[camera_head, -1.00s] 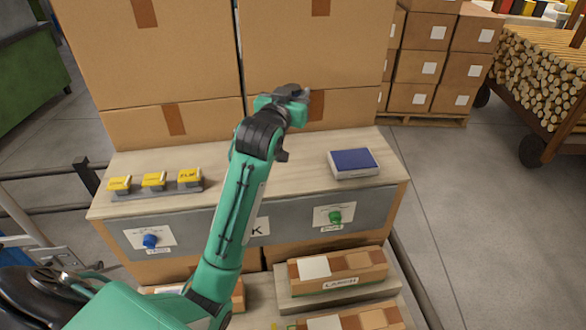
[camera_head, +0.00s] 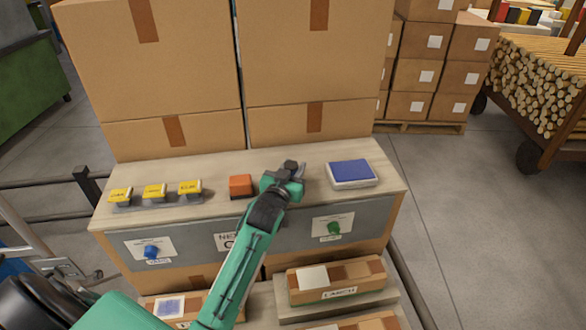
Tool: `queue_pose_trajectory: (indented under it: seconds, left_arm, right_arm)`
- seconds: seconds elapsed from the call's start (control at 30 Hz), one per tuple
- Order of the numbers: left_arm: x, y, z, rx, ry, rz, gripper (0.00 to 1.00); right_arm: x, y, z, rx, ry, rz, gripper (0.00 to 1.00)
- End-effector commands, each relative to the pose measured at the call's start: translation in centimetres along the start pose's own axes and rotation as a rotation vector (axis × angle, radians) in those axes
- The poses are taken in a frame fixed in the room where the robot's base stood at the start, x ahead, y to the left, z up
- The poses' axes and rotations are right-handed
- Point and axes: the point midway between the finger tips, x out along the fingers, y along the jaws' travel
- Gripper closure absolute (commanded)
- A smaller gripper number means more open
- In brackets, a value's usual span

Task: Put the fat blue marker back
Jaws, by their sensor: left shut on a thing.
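My left gripper (camera_head: 296,172) is low over the wooden shelf top (camera_head: 215,212), just left of a blue-topped pad (camera_head: 352,174). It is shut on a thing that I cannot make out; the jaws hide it. On the grey front panel (camera_head: 200,246) a short, thick blue piece (camera_head: 151,251) sits at the left on a white label. A similar green piece (camera_head: 334,228) sits at the right on another label. I cannot tell whether the blue piece is the fat blue marker. My right gripper is not in view.
Yellow labelled blocks (camera_head: 155,191) stand in a row at the left of the shelf. An orange block (camera_head: 240,186) stands left of my gripper. Large cartons (camera_head: 185,65) rise behind. A lower box (camera_head: 335,279) lies in front, and one with a blue print (camera_head: 169,307) shows lower left.

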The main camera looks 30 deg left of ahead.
Motion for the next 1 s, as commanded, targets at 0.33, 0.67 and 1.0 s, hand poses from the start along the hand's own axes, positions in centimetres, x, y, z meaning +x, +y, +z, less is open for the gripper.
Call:
queue_pose_trajectory:
  seconds: [0.33, 0.67, 1.0]
  left_arm:
    - [-0.02, 0.03, 0.64, 0.000, 0.001, 0.000, 0.90]
    - [-0.02, 0.03, 0.88, 0.000, 0.000, 0.001, 0.46]
    - [-1.00, 0.04, 0.79, 0.000, -0.001, 0.001, 0.46]
  right_arm:
    - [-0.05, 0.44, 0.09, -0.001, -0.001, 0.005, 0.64]
    - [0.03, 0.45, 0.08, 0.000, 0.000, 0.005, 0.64]
    - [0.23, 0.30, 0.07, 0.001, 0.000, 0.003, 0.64]
